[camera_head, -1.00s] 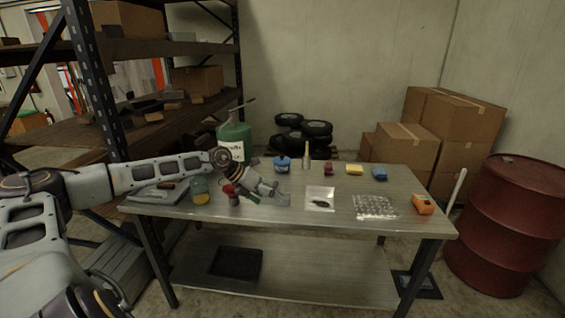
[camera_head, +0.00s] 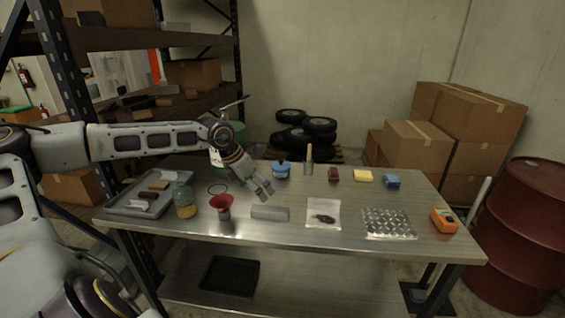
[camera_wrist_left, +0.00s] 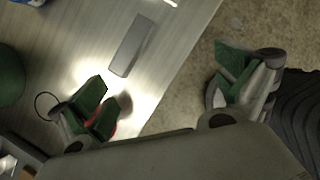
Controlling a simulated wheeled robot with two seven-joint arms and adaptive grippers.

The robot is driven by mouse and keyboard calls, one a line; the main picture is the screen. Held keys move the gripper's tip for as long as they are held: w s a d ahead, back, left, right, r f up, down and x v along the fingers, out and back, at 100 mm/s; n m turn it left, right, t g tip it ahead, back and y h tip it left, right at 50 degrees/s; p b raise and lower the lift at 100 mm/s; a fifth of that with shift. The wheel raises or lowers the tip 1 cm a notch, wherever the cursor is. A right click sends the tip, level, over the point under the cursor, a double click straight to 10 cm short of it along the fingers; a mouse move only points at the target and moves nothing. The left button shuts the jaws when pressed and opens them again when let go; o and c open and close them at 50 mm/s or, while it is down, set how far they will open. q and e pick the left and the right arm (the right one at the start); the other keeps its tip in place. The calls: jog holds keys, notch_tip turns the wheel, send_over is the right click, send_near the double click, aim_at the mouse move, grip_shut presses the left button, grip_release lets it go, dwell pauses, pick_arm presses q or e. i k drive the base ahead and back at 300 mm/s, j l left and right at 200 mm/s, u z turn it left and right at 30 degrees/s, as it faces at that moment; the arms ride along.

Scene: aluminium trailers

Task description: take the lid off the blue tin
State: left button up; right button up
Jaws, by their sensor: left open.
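The blue tin (camera_head: 281,173) stands upright toward the back of the metal table, with a dark knob on its lid. The lid appears to be on it. My left gripper (camera_head: 264,190) is above the table, in front of the tin and slightly left of it, apart from it. In the left wrist view its green-padded fingers (camera_wrist_left: 165,92) are spread wide with nothing between them. A blue bit at that view's top left corner is too cut off to identify. My right gripper is in neither view.
A bottle (camera_head: 309,160) stands right of the tin. A jar (camera_head: 185,200), grey tray (camera_head: 140,204) and large green container (camera_head: 236,134) are left.

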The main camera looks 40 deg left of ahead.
aim_at(281, 164)
jog(key=i+j, duration=0.95)
jog(key=i, duration=0.2)
